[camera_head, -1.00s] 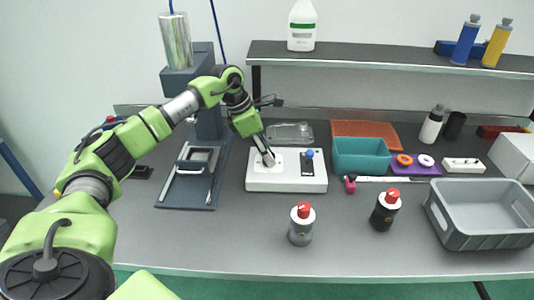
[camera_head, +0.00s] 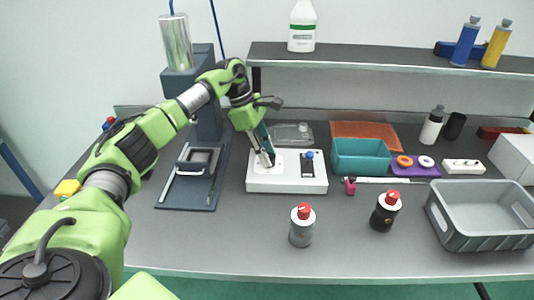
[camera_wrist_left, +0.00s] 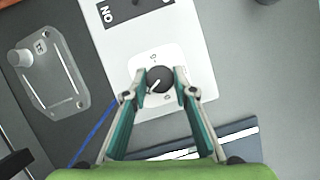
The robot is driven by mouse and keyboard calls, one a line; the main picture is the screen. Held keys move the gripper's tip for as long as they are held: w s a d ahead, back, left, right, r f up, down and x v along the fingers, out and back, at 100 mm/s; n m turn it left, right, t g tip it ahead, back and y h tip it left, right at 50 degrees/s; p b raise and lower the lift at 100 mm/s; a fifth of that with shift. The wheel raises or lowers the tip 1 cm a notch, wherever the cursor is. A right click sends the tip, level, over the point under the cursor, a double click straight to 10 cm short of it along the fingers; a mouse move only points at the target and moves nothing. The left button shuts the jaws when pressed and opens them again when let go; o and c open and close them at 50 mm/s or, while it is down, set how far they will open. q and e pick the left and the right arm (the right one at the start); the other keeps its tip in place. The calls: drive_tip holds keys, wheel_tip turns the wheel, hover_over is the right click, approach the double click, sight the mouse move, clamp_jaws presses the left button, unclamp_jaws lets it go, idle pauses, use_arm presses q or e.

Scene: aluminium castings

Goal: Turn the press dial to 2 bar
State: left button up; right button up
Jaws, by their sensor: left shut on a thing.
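The press dial (camera_wrist_left: 158,80) is a dark round knob with a white pointer line, on a white plate of the white control box (camera_wrist_left: 112,42). In the head view the control box (camera_head: 290,184) stands on the bench right of the press (camera_head: 186,190), and the gripper hides most of the dial. My left gripper (camera_wrist_left: 160,88) points down at the dial, its two fingers on either side of the knob and shut on it. It also shows in the head view (camera_head: 268,160). The scale marks around the dial are too small to read. My right gripper is not in view.
A blue knob or button (camera_head: 309,155) stands on the right part of the control box. A clear tray (camera_head: 290,132) lies behind the box. Two bottles with red caps (camera_head: 302,225) stand in front to the right, with a teal bin (camera_head: 361,155) behind.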

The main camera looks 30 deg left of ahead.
use_arm(q)
drive_tip(key=o, duration=1.1)
wheel_tip(320, 180, up, 10)
drive_tip(key=shift+r, duration=0.1)
